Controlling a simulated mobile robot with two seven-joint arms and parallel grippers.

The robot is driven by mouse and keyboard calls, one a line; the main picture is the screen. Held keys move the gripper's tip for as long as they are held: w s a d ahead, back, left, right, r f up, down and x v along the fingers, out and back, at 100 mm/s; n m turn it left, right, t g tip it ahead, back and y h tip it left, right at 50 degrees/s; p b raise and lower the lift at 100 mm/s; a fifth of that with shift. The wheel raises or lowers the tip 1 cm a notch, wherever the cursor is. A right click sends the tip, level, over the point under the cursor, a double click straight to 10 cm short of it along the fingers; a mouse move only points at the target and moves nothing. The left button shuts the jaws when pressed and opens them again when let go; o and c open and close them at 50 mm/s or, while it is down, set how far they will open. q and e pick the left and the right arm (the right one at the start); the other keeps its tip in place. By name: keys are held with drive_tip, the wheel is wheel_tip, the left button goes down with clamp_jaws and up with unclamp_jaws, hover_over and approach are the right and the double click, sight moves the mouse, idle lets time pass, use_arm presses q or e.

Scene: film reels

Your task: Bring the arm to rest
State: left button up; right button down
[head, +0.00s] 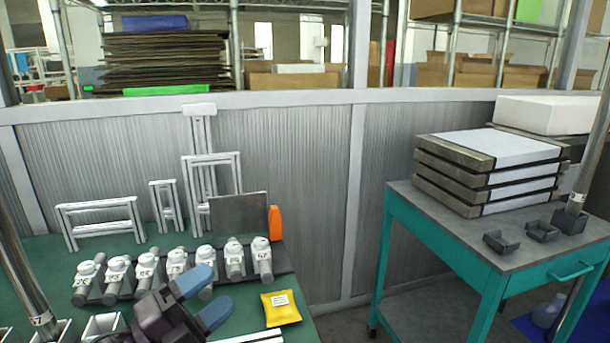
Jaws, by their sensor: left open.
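My left gripper (205,298) is in the lower left of the head view, above the green table (255,324). Its two blue-grey fingertips are spread apart with nothing between them. Behind it stands a row of several white labelled reels (117,273) on dark grey holders; the gripper hides part of that row. A yellow packet (281,308) with a white label lies on the table to the right of the gripper, apart from it. My right gripper is not in view.
White frames (100,216), a grey plate (239,214) and an orange object (275,222) stand at the table's back. A teal cart (400,225) at the right carries stacked boxes (490,170) and small dark trays (500,242). A gap separates table and cart. A ribbed partition (300,150) stands behind.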

use_arm(q)
drive_tip(key=s+a+f+n+t+y+p, duration=0.1)
drive_tip(key=s+a+f+n+y, duration=0.1)
drive_tip(key=a+f+n+y, duration=0.5)
drive_tip(key=s+a+f+n+t+y+p, duration=0.1)
drive_tip(key=s+a+f+n+y, duration=0.15)
drive_tip(key=f+n+y, duration=0.7)
drive_tip(key=s+a+f+n+g+p, duration=0.1)
drive_tip(key=s+f+n, duration=0.4)
drive_tip(key=s, duration=0.5)
drive_tip(key=s+a+f+n+g+p, duration=0.2)
drive_tip(key=s+f+n+g, duration=0.1)
drive_tip(key=s+f, duration=0.4)
drive_tip(key=s+n, duration=0.1)
drive_tip(key=s, duration=0.2)
drive_tip(key=shift+a+n+g, duration=0.3)
drive_tip(key=shift+n+g, duration=0.05)
drive_tip(key=shift+g, duration=0.05)
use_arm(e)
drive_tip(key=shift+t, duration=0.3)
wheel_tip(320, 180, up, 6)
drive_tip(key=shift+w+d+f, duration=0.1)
use_arm(q)
drive_tip(key=shift+w, duration=0.1)
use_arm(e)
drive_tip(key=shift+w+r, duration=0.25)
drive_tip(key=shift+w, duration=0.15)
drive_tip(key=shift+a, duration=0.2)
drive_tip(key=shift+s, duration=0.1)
